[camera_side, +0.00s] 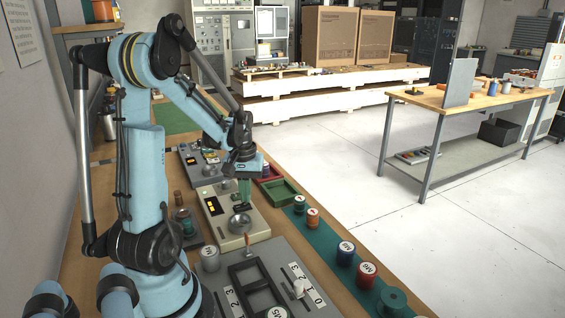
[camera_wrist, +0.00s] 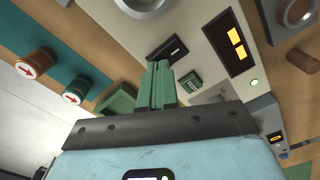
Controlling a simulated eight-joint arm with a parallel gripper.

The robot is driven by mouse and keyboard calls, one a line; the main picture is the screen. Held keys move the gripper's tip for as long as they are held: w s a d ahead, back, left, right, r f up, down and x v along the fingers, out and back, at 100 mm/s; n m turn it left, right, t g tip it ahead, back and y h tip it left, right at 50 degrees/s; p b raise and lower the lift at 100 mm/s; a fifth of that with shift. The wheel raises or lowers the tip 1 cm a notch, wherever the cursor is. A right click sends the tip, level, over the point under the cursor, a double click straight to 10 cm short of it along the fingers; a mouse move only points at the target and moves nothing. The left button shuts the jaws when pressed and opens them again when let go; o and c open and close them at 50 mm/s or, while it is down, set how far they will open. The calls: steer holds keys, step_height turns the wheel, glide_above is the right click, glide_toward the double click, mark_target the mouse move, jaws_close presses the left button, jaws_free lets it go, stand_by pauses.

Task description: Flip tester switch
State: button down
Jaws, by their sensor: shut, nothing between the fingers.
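The tester is a beige box (camera_side: 227,214) on the wooden bench, with a lit orange-yellow display and a round metal cup (camera_side: 240,223) on top. In the wrist view its panel (camera_wrist: 212,38) shows the display (camera_wrist: 237,43), a small green label (camera_wrist: 190,82) and a black plate (camera_wrist: 168,49) with a thin pale bar, which may be the switch; its position is unclear. My gripper (camera_side: 244,203) points down over the tester, behind the cup. Its green fingers (camera_wrist: 158,66) are together and empty, their tips near the black plate. I cannot tell whether they touch.
A green tray (camera_side: 279,192) and a red tray (camera_side: 268,173) lie right of the tester. Spools (camera_side: 346,252) stand on a green strip at the front right. A grey board with a black frame (camera_side: 255,285) lies in front. Another grey device (camera_side: 196,160) sits behind.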

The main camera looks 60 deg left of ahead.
steer(key=shift+f, duration=0.4)
steer(key=shift+r, duration=3.55)
steer(key=w+d+r+m+t, duration=0.1)
steer(key=d+m, duration=0.5)
steer(key=d, duration=0.6)
steer(key=w+d+r+m+t, duration=0.1)
steer(key=w+d+m+t, duration=0.3)
steer(key=d, duration=0.9)
steer(key=shift+d+r+m+t, duration=0.25)
steer(key=shift+r+m+t, duration=0.1)
steer(key=shift+m+t, duration=0.65)
steer(key=shift+w, duration=0.1)
